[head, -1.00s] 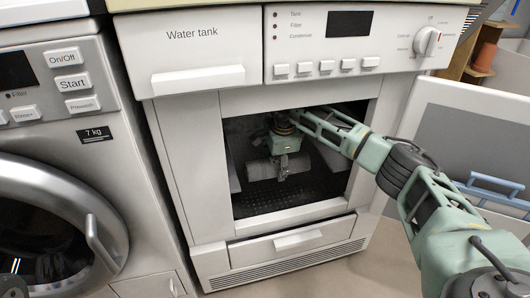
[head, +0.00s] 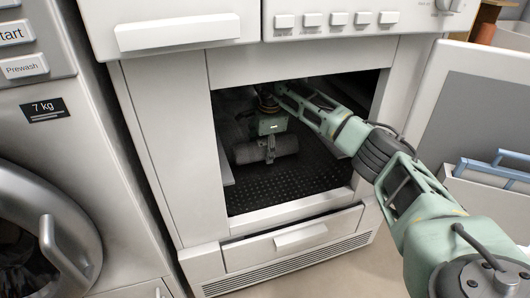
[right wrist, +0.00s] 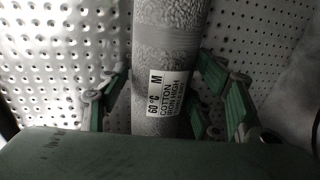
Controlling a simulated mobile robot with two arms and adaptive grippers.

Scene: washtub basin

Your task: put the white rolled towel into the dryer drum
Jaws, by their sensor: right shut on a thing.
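The rolled towel (head: 250,154) looks grey in the shade and lies crosswise inside the dryer drum (head: 287,184). In the right wrist view the towel (right wrist: 172,65) runs lengthwise, with a white label reading 60 °C, M, cotton. My right gripper (head: 270,152) reaches in through the open front of the dryer and is shut on the towel. Its green-edged fingers (right wrist: 166,100) show on both sides of the towel in the right wrist view. In the head view the fingertips are mostly hidden in the dark. My left gripper is out of view.
The opening has a pale front sill (head: 290,215) and side walls close to my arm. The open dryer door (head: 470,110) stands to the right. A washing machine (head: 50,150) is at the left. A perforated metal surface (right wrist: 60,60) lies behind the towel.

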